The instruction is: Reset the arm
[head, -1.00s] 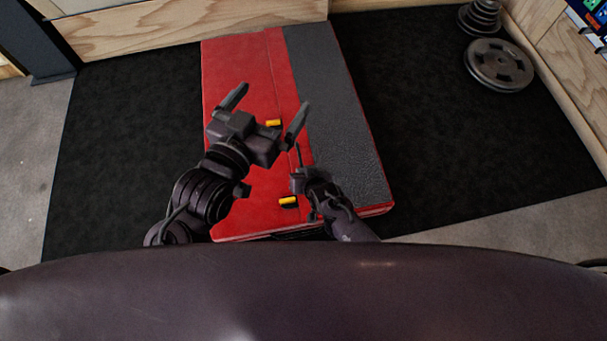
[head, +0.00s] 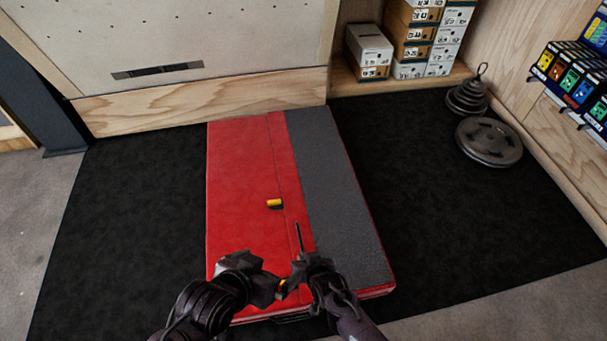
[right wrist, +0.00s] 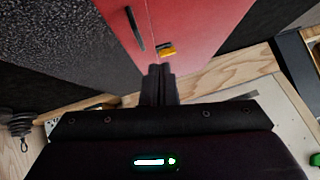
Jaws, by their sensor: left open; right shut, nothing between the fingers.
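My left gripper (head: 268,285) is low over the near half of a red and grey pad (head: 238,165) in the head view. Its fingers are hard to make out there. My right gripper (head: 302,262) is just right of it, also above the pad's near part. The right wrist view shows the right gripper's fingers (right wrist: 160,82) together and empty. A yellow and black piece (head: 275,203) lies on the red part, farther off than both grippers, and shows past the right fingertips (right wrist: 167,49).
A thin dark strip (head: 298,238) shows by the seam. Weight plates (head: 489,142) lie at the right on the black floor mat (head: 440,195). Shoe boxes (head: 412,35) are stacked at the back. A panel wall (head: 170,40) stands behind the pad.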

